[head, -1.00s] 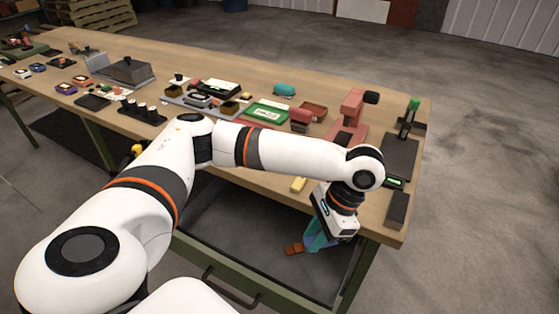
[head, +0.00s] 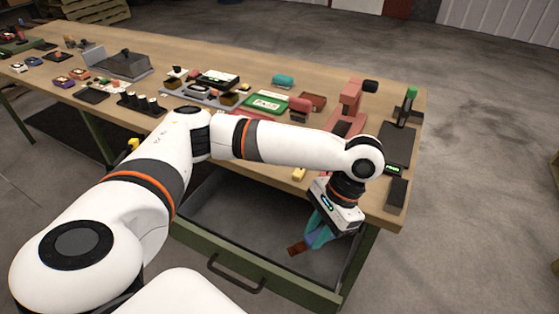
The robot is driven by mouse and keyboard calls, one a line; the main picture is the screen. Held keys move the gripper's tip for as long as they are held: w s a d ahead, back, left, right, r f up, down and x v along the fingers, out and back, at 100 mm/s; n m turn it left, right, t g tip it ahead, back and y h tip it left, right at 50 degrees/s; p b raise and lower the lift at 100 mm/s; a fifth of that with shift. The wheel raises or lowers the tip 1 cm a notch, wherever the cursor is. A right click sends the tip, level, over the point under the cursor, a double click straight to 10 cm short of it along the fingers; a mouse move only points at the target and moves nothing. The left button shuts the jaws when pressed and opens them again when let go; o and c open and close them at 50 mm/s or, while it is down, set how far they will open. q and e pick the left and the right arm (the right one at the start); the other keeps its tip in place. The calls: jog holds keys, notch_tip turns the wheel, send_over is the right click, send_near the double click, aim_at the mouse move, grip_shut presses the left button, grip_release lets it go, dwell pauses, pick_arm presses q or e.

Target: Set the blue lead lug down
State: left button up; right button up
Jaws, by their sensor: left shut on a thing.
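My left gripper (head: 317,236) hangs over the right end of the open drawer (head: 238,262), below the table's front edge. It is shut. Blue and teal shapes show under its white housing, where the blue lead lug is held; finger and lug are hard to tell apart. A reddish-brown piece (head: 296,249) shows just left of the fingertips; whether it touches them is unclear. The housing hides part of the grip. My right gripper is not in view.
The wooden table (head: 290,178) carries a red press-like stand (head: 349,100), a black pad with a green-topped post (head: 398,140), a green tray (head: 266,103) and a yellow block (head: 299,174). The left part of the drawer floor looks bare.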

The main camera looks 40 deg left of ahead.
pick_arm(q)
jog(key=shift+w+a+f+m+y, duration=0.1)
jog(key=shift+w+f+m+y, duration=0.1)
jog(key=shift+m, duration=0.35)
jog(key=shift+w+a+f+m+y, duration=0.1)
jog(key=shift+w+f+m+y, duration=0.1)
jog(key=shift+m, duration=0.35)
jog(key=w+m+t+y, duration=0.1)
jog(key=m+t, duration=0.1)
jog(key=m, duration=0.3)
jog(key=m+t+h+p, duration=0.1)
jog(key=m+t+h, duration=0.35)
jog(key=m, duration=1.65)
send_over(299, 239)
jog(key=s+d, duration=0.1)
jog(key=s, duration=0.1)
jog(key=f+t+y, duration=0.2)
notch_tip(299, 239, down, 18)
jog(key=shift+w+r, duration=0.15)
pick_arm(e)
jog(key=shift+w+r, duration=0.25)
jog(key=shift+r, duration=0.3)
pick_arm(q)
jog(key=o, duration=1)
